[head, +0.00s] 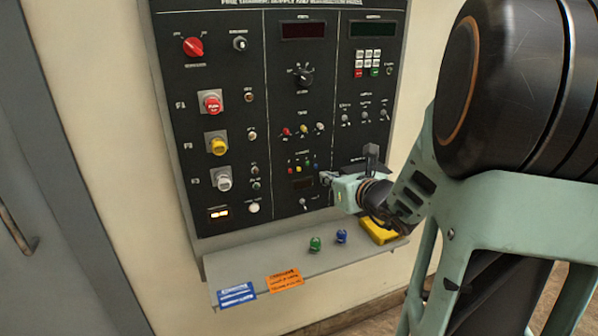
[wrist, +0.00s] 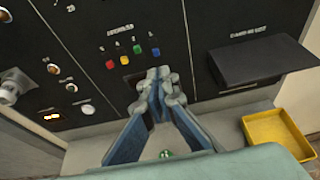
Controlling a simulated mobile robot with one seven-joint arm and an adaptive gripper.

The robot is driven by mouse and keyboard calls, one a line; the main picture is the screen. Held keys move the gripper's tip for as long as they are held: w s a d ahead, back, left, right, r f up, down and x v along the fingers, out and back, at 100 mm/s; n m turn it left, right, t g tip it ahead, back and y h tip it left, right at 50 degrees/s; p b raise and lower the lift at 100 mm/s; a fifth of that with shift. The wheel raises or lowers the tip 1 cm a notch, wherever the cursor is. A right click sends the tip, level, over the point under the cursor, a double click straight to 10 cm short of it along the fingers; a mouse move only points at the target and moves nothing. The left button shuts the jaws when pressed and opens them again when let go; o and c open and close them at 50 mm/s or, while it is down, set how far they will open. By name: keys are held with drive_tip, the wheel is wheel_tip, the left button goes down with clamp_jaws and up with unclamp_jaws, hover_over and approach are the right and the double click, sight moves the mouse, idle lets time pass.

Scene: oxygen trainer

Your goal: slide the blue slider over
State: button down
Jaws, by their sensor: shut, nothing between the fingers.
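The blue slider (wrist: 155,54) is the rightmost in a row of small coloured sliders on the black panel in the wrist view. It shows very small in the head view (head: 314,166). Red (wrist: 110,64), yellow (wrist: 124,59) and green (wrist: 137,48) sliders stand to its left. My gripper (wrist: 158,74) is shut and empty, its fingertips together just below the blue slider in the wrist picture. I cannot tell whether they touch the panel. In the head view my gripper (head: 325,179) is at the panel's lower right part.
A dark flap (wrist: 262,62) juts out right of the sliders. Below the panel, a grey shelf (head: 265,260) holds a green knob (head: 315,244), a blue knob (head: 341,236) and a yellow tray (head: 378,231). A white button (wrist: 87,109) is at the lower left.

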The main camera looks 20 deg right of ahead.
sight(317, 166)
drive_tip(key=x, duration=0.5)
drive_tip(key=shift+r, duration=1.05)
